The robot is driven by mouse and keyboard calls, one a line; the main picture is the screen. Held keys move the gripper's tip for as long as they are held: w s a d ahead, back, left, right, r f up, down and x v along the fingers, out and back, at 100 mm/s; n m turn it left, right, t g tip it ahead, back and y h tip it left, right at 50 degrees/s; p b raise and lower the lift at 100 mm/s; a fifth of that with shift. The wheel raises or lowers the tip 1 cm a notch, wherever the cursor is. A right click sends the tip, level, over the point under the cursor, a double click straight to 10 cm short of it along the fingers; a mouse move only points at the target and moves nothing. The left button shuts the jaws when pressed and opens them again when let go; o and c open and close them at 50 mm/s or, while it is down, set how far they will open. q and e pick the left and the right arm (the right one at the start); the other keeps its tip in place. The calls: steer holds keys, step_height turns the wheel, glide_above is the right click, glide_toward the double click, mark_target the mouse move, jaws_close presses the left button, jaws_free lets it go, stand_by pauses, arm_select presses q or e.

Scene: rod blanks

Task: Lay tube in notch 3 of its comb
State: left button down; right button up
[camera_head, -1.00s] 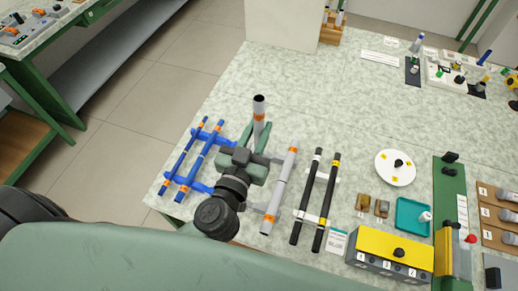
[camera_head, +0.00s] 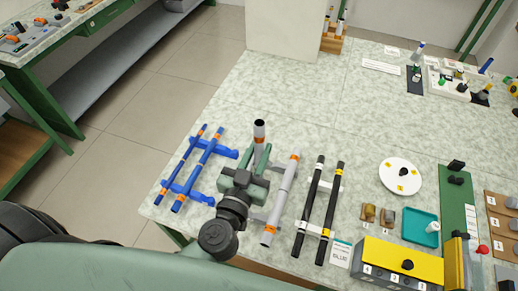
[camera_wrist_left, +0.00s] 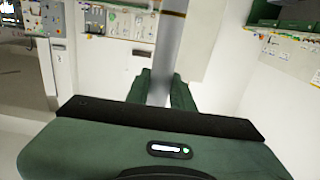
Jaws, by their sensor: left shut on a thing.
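My left gripper (camera_head: 258,162) is shut on a grey tube (camera_head: 260,133), which stands steeply tilted with its dark open end up. An orange band shows on the tube near the fingers. The held tube also shows in the left wrist view (camera_wrist_left: 168,50), rising between the fingers. The gripper is above the table, between the blue comb and a grey tube with orange bands (camera_head: 282,197) lying on a grey comb (camera_head: 258,216). Most of that comb is hidden by my gripper and the tubes, so its notches cannot be told apart. My right gripper is out of view.
A blue comb (camera_head: 228,152) with two blue rods lies left. Two black rods (camera_head: 330,212) lie on a pale comb to the right. Further right are a white disc (camera_head: 388,182), a teal tray (camera_head: 408,228) and a yellow-topped box (camera_head: 380,258).

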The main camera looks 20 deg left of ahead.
arm_select(q)
steer(key=shift+f, duration=0.3)
steer(key=c, duration=1.2)
jaws_free()
steer(key=shift+r, duration=0.2)
steer(key=s+b, duration=0.3)
steer(key=s, duration=0.9)
steer(key=shift+a+r+b, duration=0.2)
steer(key=shift+r+b, duration=0.15)
steer(key=shift+r, duration=0.05)
